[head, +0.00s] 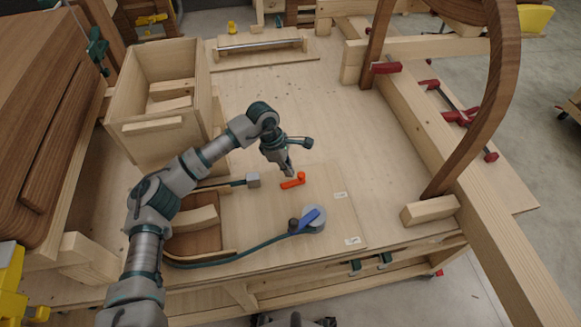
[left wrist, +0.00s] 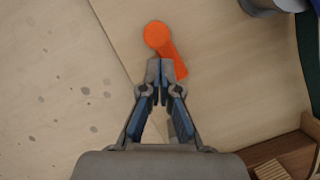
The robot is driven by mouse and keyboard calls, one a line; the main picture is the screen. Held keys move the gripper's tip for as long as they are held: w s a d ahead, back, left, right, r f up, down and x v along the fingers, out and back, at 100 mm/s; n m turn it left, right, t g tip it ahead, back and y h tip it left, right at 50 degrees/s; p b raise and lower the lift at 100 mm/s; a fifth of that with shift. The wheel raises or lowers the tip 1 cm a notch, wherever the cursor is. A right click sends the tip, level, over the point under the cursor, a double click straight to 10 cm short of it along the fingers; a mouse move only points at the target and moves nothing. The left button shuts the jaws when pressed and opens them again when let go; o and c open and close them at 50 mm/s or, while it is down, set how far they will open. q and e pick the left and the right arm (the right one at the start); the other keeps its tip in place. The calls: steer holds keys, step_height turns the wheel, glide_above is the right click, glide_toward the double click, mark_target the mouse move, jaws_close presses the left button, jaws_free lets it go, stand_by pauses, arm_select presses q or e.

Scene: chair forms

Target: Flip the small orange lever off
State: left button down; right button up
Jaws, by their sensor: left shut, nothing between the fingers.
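The small orange lever (head: 293,181) lies flat on the thin wooden board on the bench, its round hub at the right end and its arm pointing left in the head view. My left gripper (head: 290,173) is shut and empty, just above and behind the lever's arm. In the left wrist view the lever (left wrist: 158,36) shows its round hub and its arm, and the shut fingertips (left wrist: 160,64) are right beside the arm, overlapping it in the picture. Whether they touch it I cannot tell. My right gripper is not in view.
A grey round base with a blue handle (head: 309,216) and a hose stands in front of the lever. A small grey block (head: 253,180) is to its left. An open wooden box (head: 160,90) stands at the back left. A curved chair part (head: 490,100) rises at right.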

arm_select(q)
steer(key=v, duration=0.7)
steer(key=shift+r, duration=0.2)
steer(key=shift+f, duration=0.1)
stand_by(0.5)
